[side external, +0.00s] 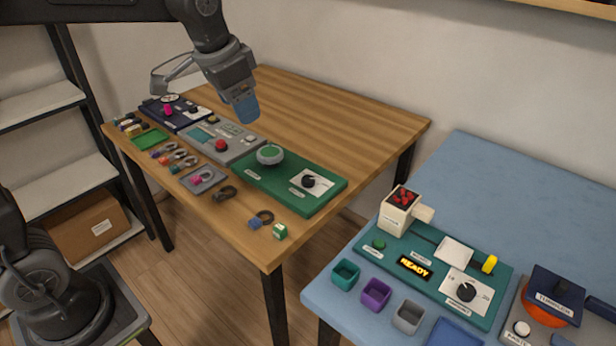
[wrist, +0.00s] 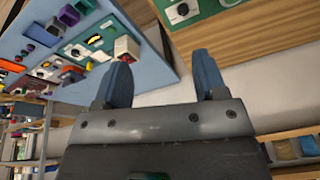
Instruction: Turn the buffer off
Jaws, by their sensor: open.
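I cannot tell the knob's setting. In the wrist view a white dial plate with a dark knob (wrist: 182,10) shows at the top edge. My gripper (side external: 243,108) hangs above the wooden table, up and left of the pad, clear of the panel. In the wrist view its two blue fingers (wrist: 163,72) are apart with nothing between them.
A grey panel with a red button (side external: 220,145) and a dark blue panel (side external: 175,112) stand left of the green one. Small rings and blocks line the front edge. A blue table (side external: 475,165) at right holds a green "READY" station (side external: 440,300). The wooden table's back is clear.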

